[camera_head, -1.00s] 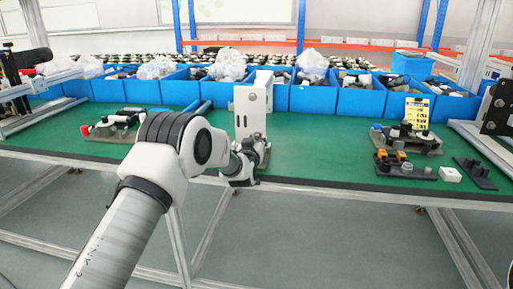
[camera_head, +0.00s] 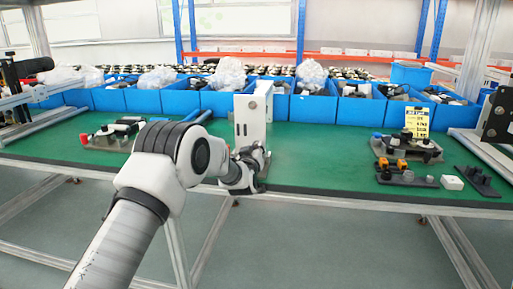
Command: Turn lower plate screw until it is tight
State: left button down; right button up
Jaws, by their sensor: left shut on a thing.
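A white upright plate (camera_head: 250,119) stands on the green table near its front edge. It has a round dark spot near its top; the lower screw itself is hidden or too small to make out. My left gripper (camera_head: 257,160) is at the lower right part of the plate, close against it. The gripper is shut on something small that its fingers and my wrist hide. My right gripper is not in view.
Blue bins (camera_head: 224,104) with bagged and loose parts line the back of the green table (camera_head: 320,158). A fixture (camera_head: 112,136) lies at left. Fixtures with orange parts (camera_head: 393,164), a white block (camera_head: 452,183) and a yellow sign (camera_head: 417,119) are at right.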

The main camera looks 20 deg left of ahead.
pick_arm(q)
jog(key=shift+r+m+p, duration=0.35)
jog(key=shift+m+p, duration=0.25)
jog(key=shift+m, duration=0.3)
jog(key=c, duration=1.4)
grip_release()
jog(key=shift+f+m, duration=0.2)
jog(key=shift+m, duration=0.7)
jog(key=shift+c, duration=0.2)
jog(key=shift+o, duration=1.4)
jog(key=shift+f, duration=0.15)
jog(key=shift+p+v, duration=0.3)
jog(key=shift+v, duration=2.15)
